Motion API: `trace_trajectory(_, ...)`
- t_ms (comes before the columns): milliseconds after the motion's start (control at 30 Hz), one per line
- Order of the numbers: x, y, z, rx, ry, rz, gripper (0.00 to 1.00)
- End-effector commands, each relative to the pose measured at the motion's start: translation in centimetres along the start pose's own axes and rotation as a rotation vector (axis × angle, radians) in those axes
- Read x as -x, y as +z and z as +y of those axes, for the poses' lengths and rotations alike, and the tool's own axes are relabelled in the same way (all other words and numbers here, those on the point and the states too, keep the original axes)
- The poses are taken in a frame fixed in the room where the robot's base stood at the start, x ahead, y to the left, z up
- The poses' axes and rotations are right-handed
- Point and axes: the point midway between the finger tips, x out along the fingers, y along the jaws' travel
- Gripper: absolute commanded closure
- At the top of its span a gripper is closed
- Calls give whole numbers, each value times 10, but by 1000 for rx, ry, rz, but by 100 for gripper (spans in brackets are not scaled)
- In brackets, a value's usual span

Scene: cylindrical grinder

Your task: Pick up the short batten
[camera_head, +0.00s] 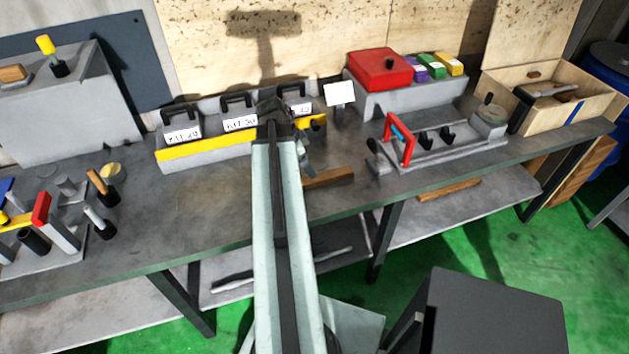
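A brown wooden batten (328,178) lies flat on the grey bench top near its front edge, just right of my arm. Its left end is close to or behind the arm, so its full length is unclear. A second wooden batten (449,190) lies on the lower shelf, further right. I cannot tell for sure which is the short one. My gripper (305,158) is at the far end of the arm, over the bench, just behind and left of the batten on the bench. It is small and partly hidden by the arm; its fingers are unclear.
A grey holder with a yellow strip (205,150) and labelled kits stands behind my gripper. A white card (340,93) and a fixture with a red handle (408,140) are to the right. A wooden box (590,98) stands at the far right. Bench between gripper and left tools is clear.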

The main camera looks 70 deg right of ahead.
Motion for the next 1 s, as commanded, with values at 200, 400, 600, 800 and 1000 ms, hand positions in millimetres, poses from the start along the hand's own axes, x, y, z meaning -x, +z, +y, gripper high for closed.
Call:
trace_trajectory(200,-17,2,0,-3,0,0,38)
trace_trajectory(400,-28,1,0,0,0,0,38)
trace_trajectory(600,-48,5,-2,0,0,0,38)
trace_trajectory(800,-80,7,-4,1,0,0,38)
trace_trajectory(1000,-78,5,-4,3,-1,-1,38)
